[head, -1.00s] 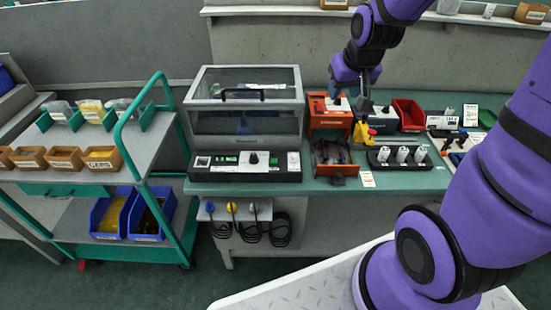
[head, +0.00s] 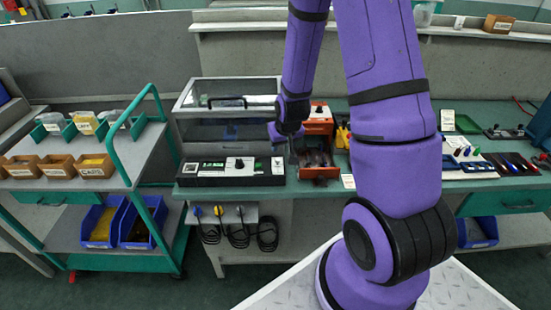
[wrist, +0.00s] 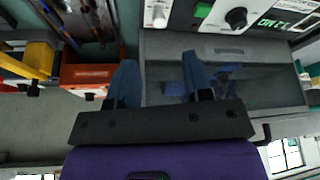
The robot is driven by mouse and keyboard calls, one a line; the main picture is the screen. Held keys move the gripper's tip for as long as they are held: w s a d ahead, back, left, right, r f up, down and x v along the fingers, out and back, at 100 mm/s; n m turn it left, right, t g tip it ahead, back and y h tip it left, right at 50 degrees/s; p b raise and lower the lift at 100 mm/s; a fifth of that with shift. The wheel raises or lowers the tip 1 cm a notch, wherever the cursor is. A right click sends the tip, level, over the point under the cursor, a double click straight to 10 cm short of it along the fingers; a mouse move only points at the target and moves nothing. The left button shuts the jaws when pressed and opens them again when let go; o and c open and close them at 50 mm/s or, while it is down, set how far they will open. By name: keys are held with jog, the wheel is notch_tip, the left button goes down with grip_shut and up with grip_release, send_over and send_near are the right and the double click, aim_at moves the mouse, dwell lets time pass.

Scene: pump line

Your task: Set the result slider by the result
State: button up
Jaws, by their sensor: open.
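The test box (head: 231,122) has a clear lidded chamber above a long black front panel (head: 206,181). On the panel, a white plate carries a black knob (head: 239,163); the knob also shows at the top of the wrist view (wrist: 236,18). I cannot tell for sure which control is the result slider. In the head view my gripper (head: 292,150) is by the box's right side, partly hidden by my wrist.
An orange-red unit with an open drawer (head: 319,172) stands right of the box. A cart (head: 100,178) with brown bins and blue crates stands left. Plugs and cables (head: 238,212) hang below the panel. My arm hides part of the bench.

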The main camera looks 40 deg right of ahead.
aim_at(278, 159)
jog(key=x, duration=0.9)
jog(key=shift+d+f, duration=0.1)
jog(key=shift+f, duration=0.05)
grip_shut()
